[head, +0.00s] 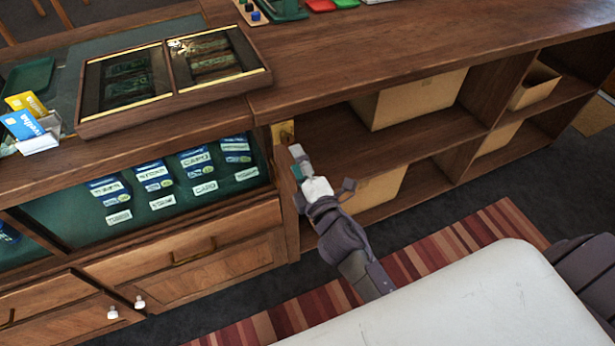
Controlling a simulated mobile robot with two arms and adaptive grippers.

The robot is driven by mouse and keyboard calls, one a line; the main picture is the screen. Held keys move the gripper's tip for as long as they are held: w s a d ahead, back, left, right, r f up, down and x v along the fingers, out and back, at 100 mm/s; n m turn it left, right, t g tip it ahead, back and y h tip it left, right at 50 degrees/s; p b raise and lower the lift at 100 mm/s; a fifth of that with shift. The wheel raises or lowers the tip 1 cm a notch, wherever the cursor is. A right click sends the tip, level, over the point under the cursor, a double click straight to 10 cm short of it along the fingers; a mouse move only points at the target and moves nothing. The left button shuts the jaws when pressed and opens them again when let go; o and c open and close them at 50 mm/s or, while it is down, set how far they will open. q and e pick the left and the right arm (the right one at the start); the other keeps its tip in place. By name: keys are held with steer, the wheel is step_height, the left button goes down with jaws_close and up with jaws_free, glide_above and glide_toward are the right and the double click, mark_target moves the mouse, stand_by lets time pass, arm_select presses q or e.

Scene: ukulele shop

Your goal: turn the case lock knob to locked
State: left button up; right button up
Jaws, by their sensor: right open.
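A brass lock plate (282,131) is set high on the wooden post at the right end of the glass-fronted display case (150,190). A small dark spot shows on the plate. The knob's shape and the way it is turned are too small to tell. My right gripper (321,170) is open, just below and to the right of the plate. One finger rises close to the post under the plate; the other is spread out to the right. I see nothing between the fingers. Whether a finger touches the post, I cannot tell. My left gripper is not in view.
Packets hang inside the case. On the counter (420,50) are a wooden tray (172,115) with glass panels and a card holder (38,143). Open shelves with cardboard boxes (410,98) lie to the right. A striped rug (480,240) covers the floor in front.

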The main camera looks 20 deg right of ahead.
steer(key=s, duration=0.6)
steer(key=shift+s, duration=0.15)
steer(key=shift+d, duration=0.1)
steer(key=s+f+m+g, duration=0.3)
steer(key=s+f, duration=0.1)
steer(key=f, duration=0.7)
steer(key=s+f+m+g+p, duration=0.1)
steer(key=s+f+m+g, duration=0.2)
steer(key=f, duration=0.8)
steer(key=s+f+m+g, duration=0.25)
steer(key=s+f, duration=0.25)
steer(key=f, duration=0.7)
steer(key=s+d+f+m+g, duration=0.2)
steer(key=s+f, duration=0.3)
steer(key=s, duration=0.3)
steer(key=s+d+f+m+g, duration=0.2)
steer(key=s+f, duration=0.3)
steer(key=s, duration=0.4)
steer(key=s+d+f+m+g+p, duration=0.1)
steer(key=s+d+f+m+g, duration=0.1)
steer(key=s, duration=0.6)
step_height(320, 180, down, 3)
steer(key=shift+s+f+m+g+h, duration=0.1)
steer(key=shift+s+m+g+h, duration=0.25)
steer(key=shift+m+g, duration=0.7)
steer(key=shift+d, duration=0.1)
